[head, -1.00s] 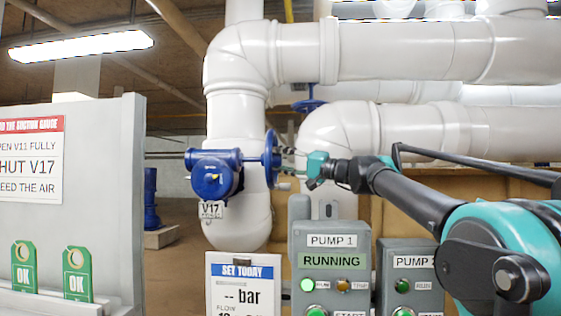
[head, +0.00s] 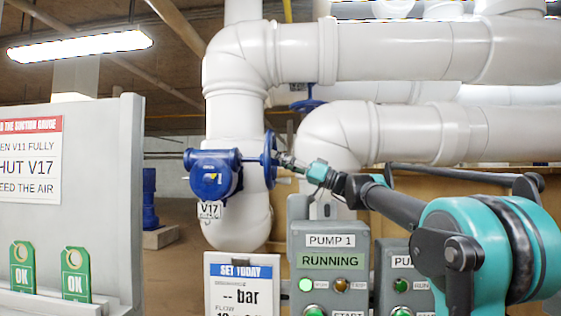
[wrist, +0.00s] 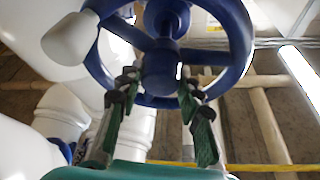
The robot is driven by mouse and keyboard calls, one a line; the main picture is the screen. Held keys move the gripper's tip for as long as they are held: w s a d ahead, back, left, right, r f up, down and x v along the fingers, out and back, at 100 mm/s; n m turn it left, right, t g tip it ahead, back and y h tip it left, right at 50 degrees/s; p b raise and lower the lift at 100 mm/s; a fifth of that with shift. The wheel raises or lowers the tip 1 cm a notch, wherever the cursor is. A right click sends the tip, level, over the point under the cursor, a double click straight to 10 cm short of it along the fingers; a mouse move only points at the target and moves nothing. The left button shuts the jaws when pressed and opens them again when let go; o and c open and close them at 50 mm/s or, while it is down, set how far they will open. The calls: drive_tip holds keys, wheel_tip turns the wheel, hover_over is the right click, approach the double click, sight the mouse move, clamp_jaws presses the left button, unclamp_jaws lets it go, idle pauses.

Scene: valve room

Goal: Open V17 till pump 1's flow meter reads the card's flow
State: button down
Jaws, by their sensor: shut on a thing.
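V17 (head: 213,176) is a blue valve on a white vertical pipe, with a small yellow mark on its round face. Its tag (head: 209,212) hangs below. Its blue handwheel (head: 270,160) faces right, edge-on in the head view. My gripper (head: 287,160) is at the wheel's centre from the right. In the wrist view the wheel (wrist: 240,45) has a pale knob, and my fingers (wrist: 160,90) are shut on the wheel, one on each side of the hub. The set card (head: 238,272) reads "-- bar"; its flow line is cut off. No flow meter reading is visible.
The pump 1 panel (head: 330,262) shows RUNNING and a lit green lamp. A second pump panel (head: 393,262) stands to its right, partly behind my arm. A grey board (head: 95,200) with a notice and green OK tags stands left. White pipes cross above.

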drive_tip(key=shift+a+n, duration=0.1)
drive_tip(key=shift+n, duration=0.3)
drive_tip(key=c, duration=1)
unclamp_jaws()
drive_tip(key=shift+a, duration=0.15)
drive_tip(key=v, duration=1.2)
drive_tip(key=shift+w+f, duration=0.1)
